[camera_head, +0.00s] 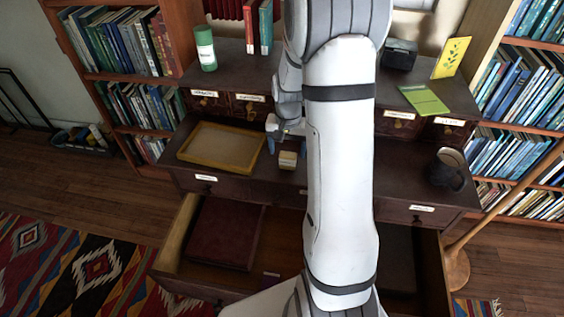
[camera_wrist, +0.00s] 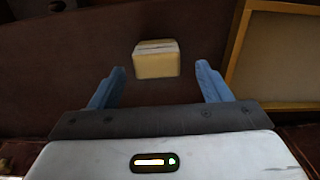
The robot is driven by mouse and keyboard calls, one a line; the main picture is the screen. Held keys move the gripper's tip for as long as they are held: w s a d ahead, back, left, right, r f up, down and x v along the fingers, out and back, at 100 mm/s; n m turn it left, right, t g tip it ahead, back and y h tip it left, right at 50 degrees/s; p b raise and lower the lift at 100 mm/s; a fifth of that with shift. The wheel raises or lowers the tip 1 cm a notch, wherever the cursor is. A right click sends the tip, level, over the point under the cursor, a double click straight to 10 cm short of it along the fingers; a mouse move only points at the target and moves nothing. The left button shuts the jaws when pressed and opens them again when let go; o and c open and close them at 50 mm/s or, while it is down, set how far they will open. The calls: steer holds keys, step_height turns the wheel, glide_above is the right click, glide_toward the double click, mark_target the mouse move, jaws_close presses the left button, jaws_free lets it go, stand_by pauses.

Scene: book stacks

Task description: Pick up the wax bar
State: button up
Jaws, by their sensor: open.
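The wax bar (camera_head: 288,160) is a small pale yellow block on the dark desktop, just right of a yellow-framed tray. In the wrist view the wax bar (camera_wrist: 157,60) lies ahead of my gripper (camera_wrist: 161,82), roughly centred between the two blue fingers and a little beyond their tips. My gripper is open, with nothing between its fingers. In the head view my gripper (camera_head: 287,147) is at the wax bar, partly hidden by my wrist and arm.
The yellow-framed tray (camera_head: 221,147) lies left of the wax bar. A green cylinder (camera_head: 206,48) and red books stand on the raised back shelf. A dark mug (camera_head: 448,169) stands at the right. A wide drawer (camera_head: 180,240) is pulled out below the desktop.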

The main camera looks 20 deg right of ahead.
mark_target(288, 154)
steer(key=f, duration=0.4)
steer(key=shift+s, duration=0.25)
steer(key=shift+c, duration=0.3)
steer(key=c, duration=1)
step_height(288, 154, up, 10)
steer(key=shift+p, duration=0.3)
steer(key=o, duration=0.5)
steer(key=shift+c, duration=0.2)
steer(key=c, duration=0.4)
